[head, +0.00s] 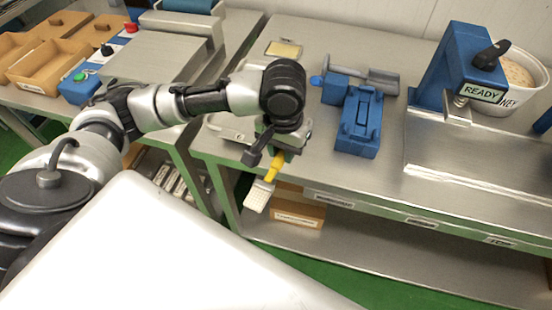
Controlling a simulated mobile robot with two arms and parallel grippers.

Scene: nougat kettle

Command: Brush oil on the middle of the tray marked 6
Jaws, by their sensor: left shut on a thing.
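My left gripper (268,157) is shut on the yellow handle of a brush (259,196). The brush hangs tilted with its pale, wide bristle head down, in front of the steel table's (300,60) front edge. No mark 6 can be read on anything in view. A shallow metal tray (226,121) on the table is partly hidden behind my left wrist; I cannot tell its mark. My right gripper is not in view.
A blue fixture (359,125) stands right of my wrist. A blue machine with a READY display (481,93) and a white bucket (525,92) stand at the right. A small yellowish pad (284,49) lies at the back. Cardboard boxes (299,213) sit on the lower shelf.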

